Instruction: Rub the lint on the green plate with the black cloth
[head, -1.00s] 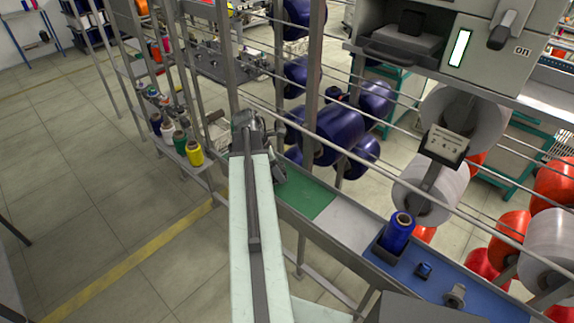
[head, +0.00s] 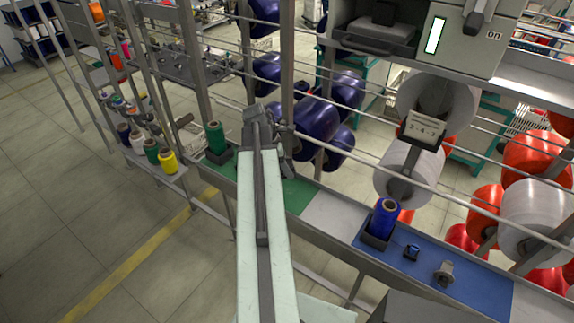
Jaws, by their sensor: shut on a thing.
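The green plate (head: 300,197) is a flat panel on the long grey rail, and my arm crosses it. Part of it shows right of my arm and part left. My gripper (head: 284,165) is at the far end of my arm, over or at the back edge of the plate. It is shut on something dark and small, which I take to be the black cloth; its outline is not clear. I cannot tell whether it touches the plate. No lint can be made out on the visible green.
A green bobbin (head: 215,138) stands in a holder left of my arm. A blue bobbin (head: 384,218) stands in a dark holder on the blue panel (head: 470,292) at right. Thin metal rods and uprights run close behind my gripper, with large purple spools (head: 313,123) beyond.

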